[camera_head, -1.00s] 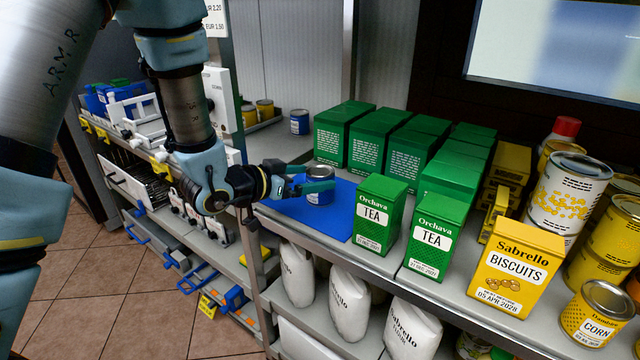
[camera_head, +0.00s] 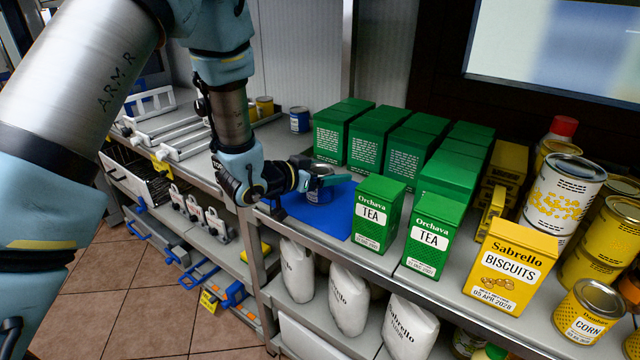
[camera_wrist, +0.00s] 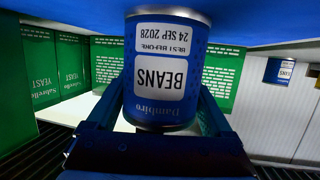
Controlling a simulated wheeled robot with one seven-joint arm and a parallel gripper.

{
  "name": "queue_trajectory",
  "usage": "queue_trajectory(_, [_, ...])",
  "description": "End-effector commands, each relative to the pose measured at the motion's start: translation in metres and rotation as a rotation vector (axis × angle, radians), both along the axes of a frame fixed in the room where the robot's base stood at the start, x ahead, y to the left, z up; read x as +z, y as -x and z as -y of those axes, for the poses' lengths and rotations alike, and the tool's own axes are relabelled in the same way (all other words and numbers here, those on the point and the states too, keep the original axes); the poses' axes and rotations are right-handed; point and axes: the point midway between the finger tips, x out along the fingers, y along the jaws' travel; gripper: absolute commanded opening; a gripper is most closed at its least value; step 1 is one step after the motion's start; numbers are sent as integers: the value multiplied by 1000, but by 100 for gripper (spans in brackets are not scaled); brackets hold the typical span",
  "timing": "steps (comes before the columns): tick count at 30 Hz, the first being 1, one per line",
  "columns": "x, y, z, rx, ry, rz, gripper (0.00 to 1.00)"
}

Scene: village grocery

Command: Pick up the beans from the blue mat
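The beans can (camera_wrist: 165,75) is blue with a white label and shows upside down in the wrist view, between my two fingers. In the head view the beans can (camera_head: 318,196) is mostly covered by my gripper (camera_head: 325,181) and stands upright over the blue mat (camera_head: 330,222). In the wrist view the fingers of my gripper (camera_wrist: 165,100) lie along both sides of the can and appear to press on it. The blue mat (camera_wrist: 60,8) fills the top of that view. I cannot tell whether the can's base touches the mat.
Green tea boxes (camera_head: 377,215) stand close to the right of the mat. Green boxes (camera_head: 335,137) line the back. Another blue can (camera_head: 299,120) stands behind, to the left. A yellow biscuits box (camera_head: 512,265) stands farther right. White flour bags (camera_head: 297,270) are on the shelf below.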

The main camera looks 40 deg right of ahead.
Motion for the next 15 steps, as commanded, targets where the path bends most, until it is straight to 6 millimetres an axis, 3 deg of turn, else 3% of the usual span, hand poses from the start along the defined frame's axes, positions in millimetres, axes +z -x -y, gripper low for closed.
queue_trajectory(2, [0, 0, 0, 0, 0, 0, 75])
queue_trajectory(15, [0, 0, 0, 0, 0, 0, 26])
